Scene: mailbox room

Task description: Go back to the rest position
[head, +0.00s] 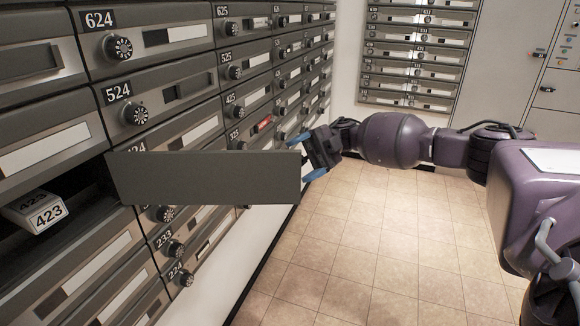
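My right gripper (308,157) comes in from the right with blue fingertips spread apart. It is open, with nothing seen between its fingers. It is at the free right edge of a swung-out grey mailbox door (205,178). One fingertip shows just above the door's top corner and the other just right of its edge. I cannot tell whether they touch it. My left gripper is not in view.
The open compartment at left holds a small box marked 423 (38,211). A wall of closed numbered mailboxes (165,95) runs along the left. More mailboxes (415,55) are on the back wall. The tiled floor (385,245) is clear.

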